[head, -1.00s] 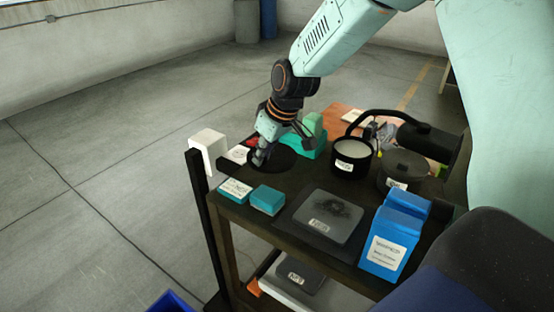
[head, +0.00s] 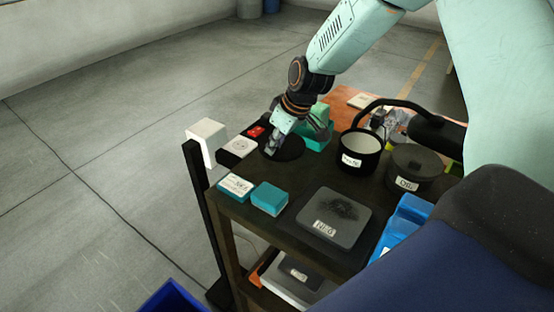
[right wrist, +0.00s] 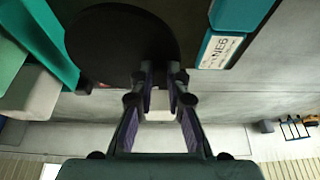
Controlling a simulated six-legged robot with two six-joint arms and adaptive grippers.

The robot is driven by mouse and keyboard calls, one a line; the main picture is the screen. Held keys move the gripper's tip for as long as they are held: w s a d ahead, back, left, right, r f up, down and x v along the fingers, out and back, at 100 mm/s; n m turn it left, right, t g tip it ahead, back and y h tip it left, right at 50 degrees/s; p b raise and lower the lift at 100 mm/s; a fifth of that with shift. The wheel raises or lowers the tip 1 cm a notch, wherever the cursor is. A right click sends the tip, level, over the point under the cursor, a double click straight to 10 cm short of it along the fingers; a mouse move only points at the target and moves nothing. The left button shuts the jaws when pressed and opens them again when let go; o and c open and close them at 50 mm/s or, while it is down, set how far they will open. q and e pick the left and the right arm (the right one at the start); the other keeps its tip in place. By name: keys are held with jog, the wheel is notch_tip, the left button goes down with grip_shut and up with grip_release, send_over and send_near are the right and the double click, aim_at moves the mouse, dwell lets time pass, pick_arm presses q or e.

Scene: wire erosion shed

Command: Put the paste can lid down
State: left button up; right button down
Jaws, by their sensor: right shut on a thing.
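The paste can lid is a flat black disc (head: 290,148) near the back left of the dark cart top in the head view. My right gripper (head: 272,146) is shut on its left edge. In the right wrist view, the fingers (right wrist: 160,78) pinch the rim of the lid (right wrist: 115,40). The lid looks about level, at or just above the cart top; I cannot tell whether it touches. An open black can with a pale inside and a white label (head: 361,150) stands to its right; its label is too blurred to read. My left gripper is not in view.
Teal boxes (head: 269,197) and a dark box with a white top (head: 237,150) lie near the lid. A green holder (head: 318,130) stands right behind it. A covered dark can (head: 414,165), a grey scale-like slab (head: 331,214) and a blue box (head: 405,222) stand to the right.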

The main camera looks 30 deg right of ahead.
aim_at(278, 154)
jog(key=shift+w+a+f, duration=0.1)
jog(key=shift+a+f, duration=0.1)
jog(key=shift+f, duration=0.85)
jog(key=f, duration=0.1)
jog(key=f+b, duration=0.1)
jog(key=f, duration=0.2)
jog(key=shift+d, duration=0.35)
jog(key=shift+a+r, duration=0.15)
jog(key=shift+a, duration=0.05)
jog(key=shift+b, duration=0.3)
jog(key=c, duration=1.8)
grip_release()
jog(key=shift+f, duration=0.2)
jog(key=o, duration=0.3)
jog(key=shift+d, duration=0.15)
jog(key=shift+o, duration=0.7)
